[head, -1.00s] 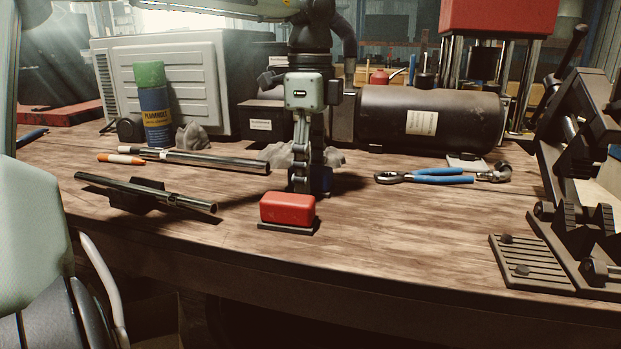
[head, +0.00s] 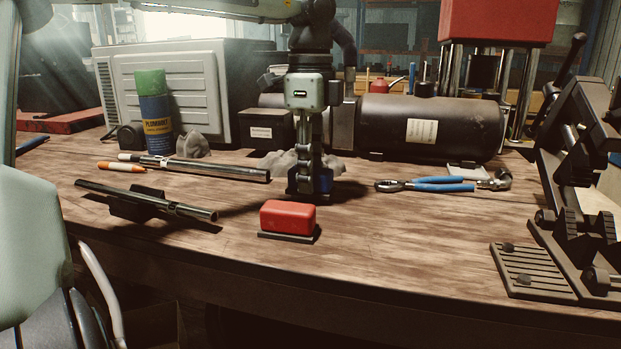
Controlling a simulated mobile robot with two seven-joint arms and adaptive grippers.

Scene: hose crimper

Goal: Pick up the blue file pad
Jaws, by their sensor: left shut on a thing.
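My left gripper (head: 309,187) points straight down over the middle of the bench, behind the red block. Its fingers are shut on a dark blue object, which I take to be the blue file pad (head: 325,183). Only blue edges show at both sides of the fingers; the fingers hide the rest. I cannot tell whether the pad touches the bench top. My right gripper is not in view.
A red block on a dark base (head: 288,217) sits close in front. A grey rag (head: 275,163) lies behind the gripper. Blue-handled pliers (head: 440,184) lie right, metal tubes (head: 215,171) left. The front right-centre is clear.

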